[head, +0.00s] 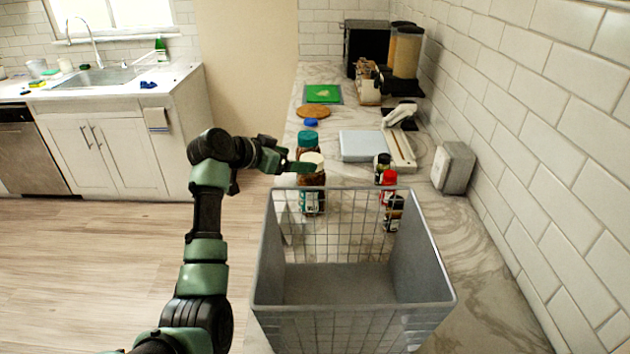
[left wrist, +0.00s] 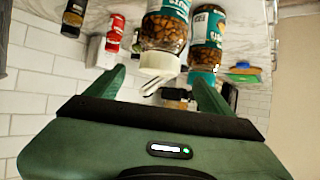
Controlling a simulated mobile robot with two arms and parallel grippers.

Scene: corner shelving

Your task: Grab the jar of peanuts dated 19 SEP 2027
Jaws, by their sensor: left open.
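A jar of peanuts with a cream-white lid (head: 312,200) stands upright on the marble counter, just behind the basket. A second jar with a teal lid (head: 307,139) stands behind it. In the left wrist view, which is upside down, the white-lidded jar (left wrist: 164,33) and the teal-lidded jar (left wrist: 207,26) show nuts and teal labels. I cannot read a date on either. My left gripper (head: 290,163) is open at lid height by the jars. In the left wrist view, the white lid lies between its fingers (left wrist: 158,78); contact cannot be told. My right gripper is out of view.
A grey wire basket (head: 435,285) stands in front of the jars. Small bottles with red and black lids (head: 388,180) stand to their right. A white scale-like device (head: 366,146) and a grey box (head: 453,167) lie further right, near the tiled wall.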

